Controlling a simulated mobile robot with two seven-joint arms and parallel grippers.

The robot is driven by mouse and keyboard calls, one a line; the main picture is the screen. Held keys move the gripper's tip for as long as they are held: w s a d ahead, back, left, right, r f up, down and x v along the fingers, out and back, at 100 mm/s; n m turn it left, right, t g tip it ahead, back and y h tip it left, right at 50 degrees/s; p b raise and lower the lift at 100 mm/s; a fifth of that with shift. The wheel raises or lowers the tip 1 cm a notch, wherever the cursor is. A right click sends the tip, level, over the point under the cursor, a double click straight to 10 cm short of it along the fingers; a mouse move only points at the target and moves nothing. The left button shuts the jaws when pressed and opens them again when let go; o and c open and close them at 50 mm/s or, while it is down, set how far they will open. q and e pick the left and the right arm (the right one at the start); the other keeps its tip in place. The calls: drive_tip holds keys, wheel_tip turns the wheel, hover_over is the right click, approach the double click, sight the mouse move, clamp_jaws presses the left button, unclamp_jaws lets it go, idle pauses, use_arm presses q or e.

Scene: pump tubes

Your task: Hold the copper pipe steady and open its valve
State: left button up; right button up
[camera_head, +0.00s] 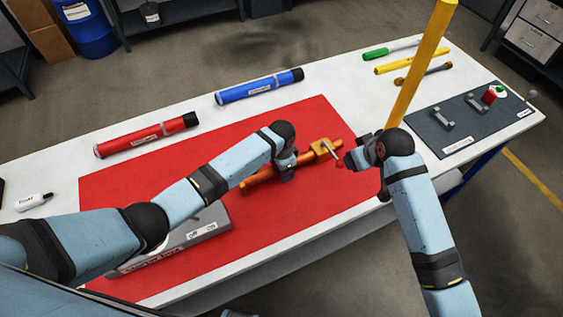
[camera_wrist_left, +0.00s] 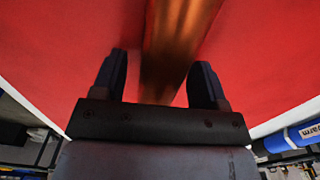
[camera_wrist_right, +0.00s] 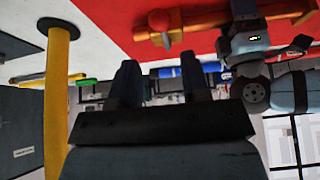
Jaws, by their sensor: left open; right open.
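The copper pipe (camera_head: 256,182) lies on the red mat (camera_head: 135,205), with its valve (camera_head: 322,148) at its right part. My left gripper (camera_head: 287,168) is over the middle of the pipe. In the left wrist view its open fingers (camera_wrist_left: 163,82) stand on either side of the pipe (camera_wrist_left: 182,40); contact is not clear.
A yellow post (camera_head: 420,60) rises close to my right gripper. A grey labelled box (camera_head: 205,228) lies under my left arm. Red (camera_head: 147,135) and blue (camera_head: 258,87) tubes lie behind the mat. A dark tool board (camera_head: 450,120) is at right.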

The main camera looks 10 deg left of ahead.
use_arm(q)
drive_tip(key=shift+c, duration=0.5)
drive_tip(key=c, duration=1.1)
clamp_jaws()
use_arm(e)
drive_tip(key=shift+c, duration=0.2)
drive_tip(key=shift+s+f, duration=0.1)
drive_tip(key=shift+s, duration=0.05)
drive_tip(key=c, duration=0.3)
drive_tip(key=s+n+t, duration=0.1)
drive_tip(key=s, duration=0.1)
drive_tip(key=s+a+f+n, duration=0.1)
drive_tip(key=s+n, duration=0.1)
drive_tip(key=s, duration=0.1)
drive_tip(key=s+a+f+n+t, duration=0.1)
drive_tip(key=s+n, duration=0.1)
drive_tip(key=s, duration=0.1)
drive_tip(key=shift+s+t+h, duration=0.25)
drive_tip(key=shift+t+h, duration=0.05)
clamp_jaws()
drive_tip(key=shift+s+a+n, duration=0.2)
drive_tip(key=shift+s+n, duration=0.1)
